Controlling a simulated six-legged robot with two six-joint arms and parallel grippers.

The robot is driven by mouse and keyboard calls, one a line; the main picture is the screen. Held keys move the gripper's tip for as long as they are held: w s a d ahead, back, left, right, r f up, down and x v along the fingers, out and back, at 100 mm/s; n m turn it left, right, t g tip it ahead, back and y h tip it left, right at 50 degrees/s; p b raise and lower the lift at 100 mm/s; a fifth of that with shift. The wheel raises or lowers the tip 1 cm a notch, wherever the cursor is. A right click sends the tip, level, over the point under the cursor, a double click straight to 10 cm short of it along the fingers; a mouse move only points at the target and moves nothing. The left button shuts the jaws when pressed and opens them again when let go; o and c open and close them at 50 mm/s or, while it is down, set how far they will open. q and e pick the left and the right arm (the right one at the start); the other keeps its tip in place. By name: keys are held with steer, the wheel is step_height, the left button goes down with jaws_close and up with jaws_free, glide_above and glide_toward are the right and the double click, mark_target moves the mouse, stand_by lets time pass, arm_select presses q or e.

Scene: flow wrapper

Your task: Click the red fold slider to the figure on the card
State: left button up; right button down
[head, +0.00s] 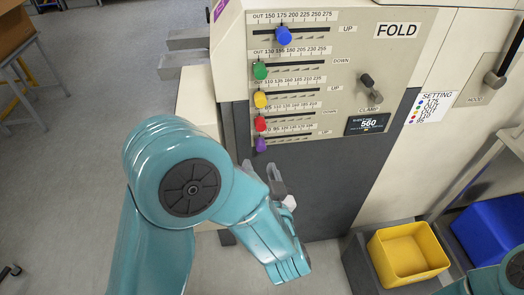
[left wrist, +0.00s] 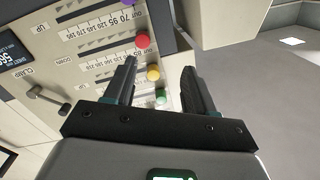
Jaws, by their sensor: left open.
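The FOLD panel (head: 345,60) carries several sliders with coloured knobs. The red slider knob (head: 260,124) sits at the left, OUT end of its scale; it also shows in the left wrist view (left wrist: 142,41). The setting card (head: 428,108) is on the machine right of the panel; beside its red dot the figure looks like 110, small and hard to read. My left gripper (head: 281,186) is open and empty, below the panel's lower left. In the left wrist view its fingers (left wrist: 160,68) stand apart, with the red knob beyond their tips. My right gripper is out of view.
The purple knob (head: 260,144) is just below the red one, the yellow knob (head: 260,99) just above; green (head: 260,71) and blue (head: 283,35) are higher. A clamp lever (head: 369,86) and display (head: 367,123) are to the right. A yellow bin (head: 408,252) stands lower right.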

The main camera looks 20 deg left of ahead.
arm_select(q)
steer(key=d+t, duration=0.1)
steer(key=d, duration=0.1)
steer(key=h+p, duration=0.1)
glide_toward(261, 127)
steer(key=x, duration=0.9)
steer(key=shift+w+a, duration=0.1)
steer(key=shift+w, duration=0.2)
